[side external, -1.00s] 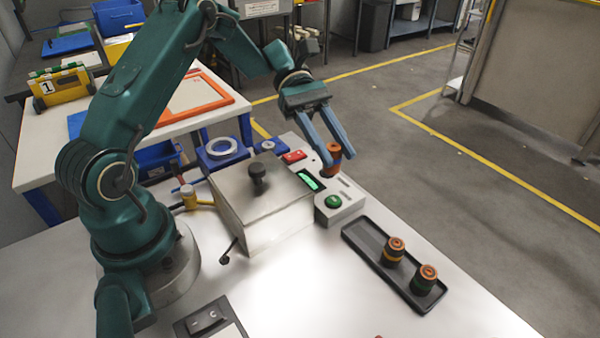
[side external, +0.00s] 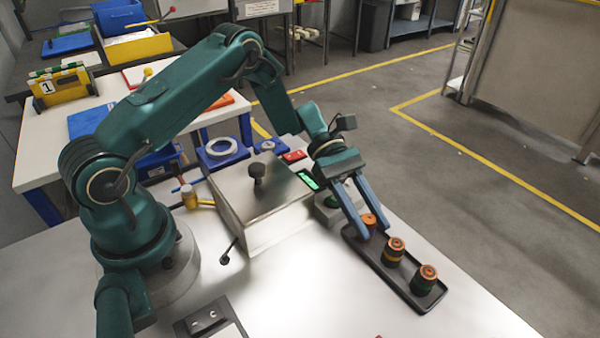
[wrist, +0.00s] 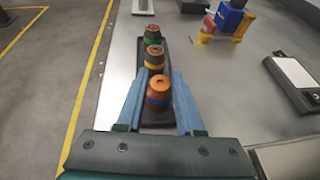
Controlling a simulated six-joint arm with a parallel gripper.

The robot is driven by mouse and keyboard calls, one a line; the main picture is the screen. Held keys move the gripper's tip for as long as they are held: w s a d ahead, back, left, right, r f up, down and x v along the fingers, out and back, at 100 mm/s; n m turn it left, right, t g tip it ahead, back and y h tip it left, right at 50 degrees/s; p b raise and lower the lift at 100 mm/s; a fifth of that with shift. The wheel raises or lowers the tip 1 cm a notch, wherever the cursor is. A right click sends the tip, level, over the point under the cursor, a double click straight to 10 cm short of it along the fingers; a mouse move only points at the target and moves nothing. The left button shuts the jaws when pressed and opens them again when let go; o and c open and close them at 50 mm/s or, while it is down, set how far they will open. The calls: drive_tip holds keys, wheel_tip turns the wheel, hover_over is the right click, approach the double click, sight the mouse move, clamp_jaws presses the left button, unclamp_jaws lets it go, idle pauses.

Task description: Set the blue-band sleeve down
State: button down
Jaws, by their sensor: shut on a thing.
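The blue-band sleeve (side external: 369,221), orange-brown with a blue ring, is between the fingers of my gripper (side external: 374,234). In the wrist view the sleeve (wrist: 158,94) is upright, with my gripper shut on its sides. It is over the far end of the dark tray (side external: 378,263) in the side view; whether its base touches the tray is hidden. The yellow-band sleeve (side external: 393,250) and the green-band sleeve (side external: 425,280) stand upright in the tray, in line with it. The yellow-band sleeve (wrist: 154,58) is close beyond the held one in the wrist view.
A grey metal box with a black knob (side external: 257,180) stands left of my gripper. A grey unit with a green display (side external: 308,180) is partly behind my gripper. The table's right edge runs near the tray.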

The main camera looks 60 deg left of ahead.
drive_tip(key=shift+f, duration=0.1)
drive_tip(key=c, duration=0.5)
unclamp_jaws()
drive_tip(key=shift+c, duration=0.2)
